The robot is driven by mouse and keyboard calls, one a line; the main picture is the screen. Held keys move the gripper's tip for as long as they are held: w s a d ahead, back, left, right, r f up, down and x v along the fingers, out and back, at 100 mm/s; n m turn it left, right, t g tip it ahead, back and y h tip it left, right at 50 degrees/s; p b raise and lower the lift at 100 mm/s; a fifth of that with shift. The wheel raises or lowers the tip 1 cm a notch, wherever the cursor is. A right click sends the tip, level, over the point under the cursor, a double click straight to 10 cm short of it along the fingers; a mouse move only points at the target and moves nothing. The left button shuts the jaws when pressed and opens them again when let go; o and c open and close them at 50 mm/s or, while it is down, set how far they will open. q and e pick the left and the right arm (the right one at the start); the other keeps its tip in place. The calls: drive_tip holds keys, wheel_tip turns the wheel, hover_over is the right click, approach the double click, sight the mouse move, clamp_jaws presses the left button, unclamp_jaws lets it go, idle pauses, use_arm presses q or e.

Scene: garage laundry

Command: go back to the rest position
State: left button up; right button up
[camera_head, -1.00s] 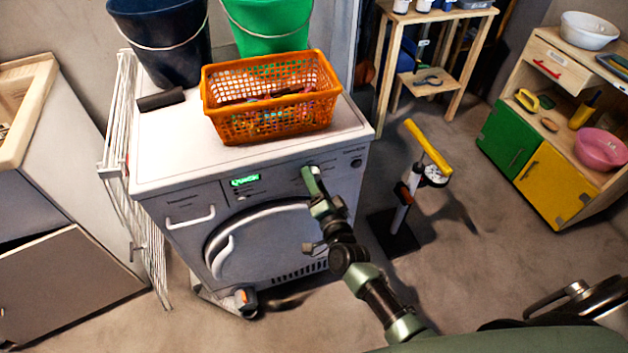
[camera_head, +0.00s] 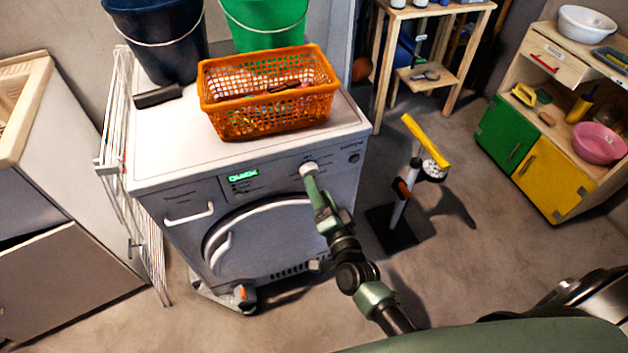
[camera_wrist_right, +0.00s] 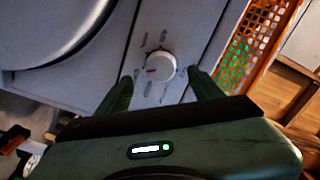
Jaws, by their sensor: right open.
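My right gripper (camera_head: 312,180) is in front of the washing machine's (camera_head: 262,250) control panel, by the round white knob (camera_head: 309,168). In the right wrist view the gripper (camera_wrist_right: 158,88) is open, with its two green fingers on either side of the knob (camera_wrist_right: 161,66). The fingers look apart from the knob, and nothing is held. The knob carries a red mark. The green panel display (camera_head: 243,175) is lit. The round door and its handle are shut against the machine's front. My left gripper is not in view.
An orange basket (camera_head: 268,110) with small items, a dark bucket (camera_head: 160,40) and a green bucket (camera_head: 265,25) stand on the machine. A white drying rack (camera_head: 112,120) leans at its left. A yellow-topped stand (camera_head: 427,140) is to the right. Open floor lies beyond it.

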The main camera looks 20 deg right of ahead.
drive_tip(key=shift+s, duration=1.1)
drive_tip(key=s+f+n+g, duration=0.3)
drive_tip(key=s+f, duration=0.2)
drive_tip(key=f, duration=0.5)
drive_tip(key=s+f+n+g+y, duration=0.1)
drive_tip(key=s+f+n+g, duration=0.15)
drive_tip(key=s+f, duration=0.55)
drive_tip(key=s+f+n+g, duration=0.3)
drive_tip(key=f+g, duration=0.1)
drive_tip(key=f, duration=0.7)
drive_tip(key=s+d+f+n+g, duration=0.1)
drive_tip(key=s+f, duration=0.3)
drive_tip(key=s, duration=0.5)
drive_tip(key=s+d+f+n+g+h, duration=0.1)
drive_tip(key=s+d+f+n+g, duration=0.1)
drive_tip(key=s, duration=0.7)
drive_tip(key=s+d+f+n+g, duration=0.2)
drive_tip(key=s+d+f+g, duration=0.1)
drive_tip(key=s+f, duration=0.4)
drive_tip(key=shift+s+d+f+g+h+p, duration=0.15)
drive_tip(key=shift+s+f+g+h+p, duration=0.15)
drive_tip(key=shift+s+g, duration=0.7)
drive_tip(key=shift+s+n+t, duration=0.2)
drive_tip(key=shift+n+t, duration=0.05)
